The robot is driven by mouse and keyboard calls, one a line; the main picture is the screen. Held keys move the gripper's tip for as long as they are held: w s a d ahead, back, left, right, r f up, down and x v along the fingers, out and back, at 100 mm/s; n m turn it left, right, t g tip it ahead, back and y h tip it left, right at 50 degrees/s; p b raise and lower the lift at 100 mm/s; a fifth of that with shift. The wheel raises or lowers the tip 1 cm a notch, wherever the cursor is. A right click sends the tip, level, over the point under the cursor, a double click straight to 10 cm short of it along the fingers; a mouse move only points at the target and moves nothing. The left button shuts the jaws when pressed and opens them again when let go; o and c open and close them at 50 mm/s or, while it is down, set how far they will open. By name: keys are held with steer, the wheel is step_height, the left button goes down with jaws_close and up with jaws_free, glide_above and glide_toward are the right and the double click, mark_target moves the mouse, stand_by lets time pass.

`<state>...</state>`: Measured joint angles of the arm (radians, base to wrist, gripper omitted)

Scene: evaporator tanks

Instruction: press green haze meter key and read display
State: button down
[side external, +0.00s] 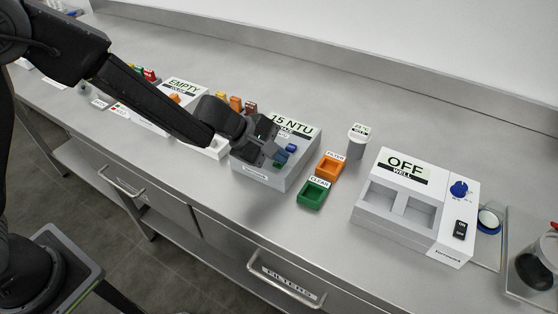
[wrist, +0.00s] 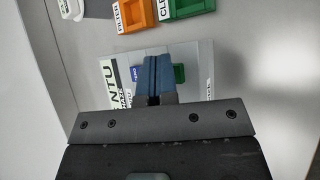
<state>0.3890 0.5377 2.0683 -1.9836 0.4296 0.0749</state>
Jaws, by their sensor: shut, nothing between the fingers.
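The haze meter (side external: 262,176) is a grey-white box on the bench. Its display (side external: 294,124) reads "15 NTU" in the side view; in the wrist view the display (wrist: 120,92) is partly cut off, showing "NTU". The green key (wrist: 179,73) shows beside my fingertips in the wrist view, partly covered by them. A small blue key (wrist: 134,74) lies on their other side. My gripper (side external: 284,156) is shut and empty, its blue fingers (wrist: 153,72) pointing down over the meter's key area. Whether the fingertips touch the green key cannot be told.
An orange FILTER tray (side external: 331,166) and a green CLEAR tray (side external: 313,195) stand right of the meter. A white well unit (side external: 395,222) reading "OFF" is farther right. Small coloured blocks (side external: 237,103) stand behind my arm.

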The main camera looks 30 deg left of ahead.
mark_target(278, 164)
steer(key=shift+r, duration=0.7)
steer(key=shift+r, duration=2.55)
steer(key=s+a+r+m, duration=0.3)
steer(key=s+r+m, duration=0.25)
steer(key=r, duration=0.25)
steer(key=s+a+r+m+y, duration=0.1)
steer(key=s+a+m+y, duration=0.2)
steer(key=s+a+m, duration=0.2)
steer(key=s+a+r+m+y, duration=0.1)
steer(key=s+a+m+y, duration=0.3)
steer(key=s+a, duration=0.7)
steer(key=s+m, duration=0.1)
steer(key=s, duration=0.3)
steer(key=shift+s+r+m, duration=0.2)
steer(key=shift+m, duration=0.15)
